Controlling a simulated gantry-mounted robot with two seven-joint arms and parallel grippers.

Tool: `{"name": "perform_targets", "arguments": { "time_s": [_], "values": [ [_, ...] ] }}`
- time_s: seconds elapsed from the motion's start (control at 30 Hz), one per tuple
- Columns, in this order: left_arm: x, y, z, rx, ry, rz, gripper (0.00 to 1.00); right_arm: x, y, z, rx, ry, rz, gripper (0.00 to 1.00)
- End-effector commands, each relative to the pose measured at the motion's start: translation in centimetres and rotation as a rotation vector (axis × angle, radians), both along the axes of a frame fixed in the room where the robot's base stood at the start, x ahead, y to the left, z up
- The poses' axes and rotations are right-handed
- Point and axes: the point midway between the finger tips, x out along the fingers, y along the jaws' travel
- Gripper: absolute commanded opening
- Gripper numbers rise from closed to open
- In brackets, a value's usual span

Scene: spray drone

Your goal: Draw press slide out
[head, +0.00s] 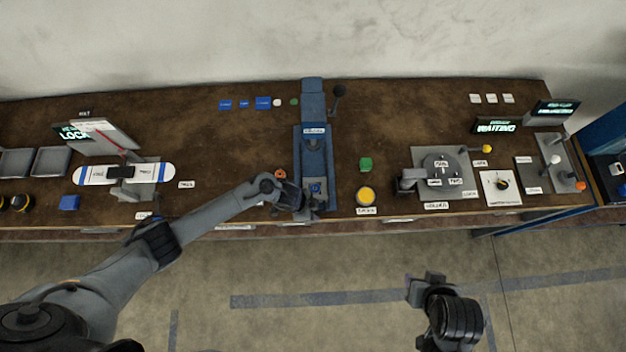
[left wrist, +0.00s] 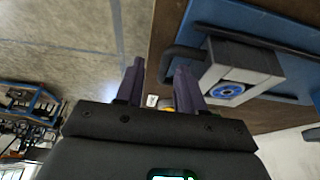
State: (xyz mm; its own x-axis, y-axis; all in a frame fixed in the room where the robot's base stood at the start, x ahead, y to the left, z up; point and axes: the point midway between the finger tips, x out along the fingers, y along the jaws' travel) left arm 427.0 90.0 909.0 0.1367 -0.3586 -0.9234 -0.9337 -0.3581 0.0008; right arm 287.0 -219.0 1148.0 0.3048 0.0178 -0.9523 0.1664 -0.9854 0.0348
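The blue press (head: 313,110) stands mid-table with its rail running to the front edge. Its slide (head: 316,188) is a grey block with a blue round recess, at the front of the rail. In the left wrist view the slide block (left wrist: 240,75) has a dark loop handle (left wrist: 182,50) on its end. My left gripper (head: 290,205) is at the slide's front end. In the wrist view its fingers (left wrist: 160,80) are apart, with the handle's outer bar showing between the tips; contact cannot be told. My right gripper (head: 428,282) hangs over the floor, its fingers unclear.
A yellow button (head: 366,196) and a green piece (head: 366,164) are right of the press. A small orange-red item (head: 280,174) is left of the slide. A grey fixture (head: 440,172) stands farther right. A white-blue board (head: 123,174) lies left. The floor in front is clear.

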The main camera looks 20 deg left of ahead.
Motion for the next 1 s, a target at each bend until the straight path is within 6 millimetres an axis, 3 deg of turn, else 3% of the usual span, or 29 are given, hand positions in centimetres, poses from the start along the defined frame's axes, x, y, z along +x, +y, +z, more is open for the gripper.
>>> {"name": "perform_targets", "arguments": {
  "time_s": [0.27, 0.7, 1.0],
  "values": [
    [-0.1, 0.5, 1.3, 0.001, -0.001, 0.002, 0.38, 0.0, -0.1, 0.2, -0.004, 0.000, 0.003, 0.43],
    [-1.1, 3.1, 7.8, 0.002, -0.003, -0.001, 0.38, 0.0, 0.0, 1.0, 0.001, -0.001, -0.001, 0.43],
    [-1.5, 3.9, 9.9, 0.000, -0.001, -0.001, 0.38, 0.1, 0.1, 1.2, 0.006, -0.001, -0.003, 0.43]
  ]
}}
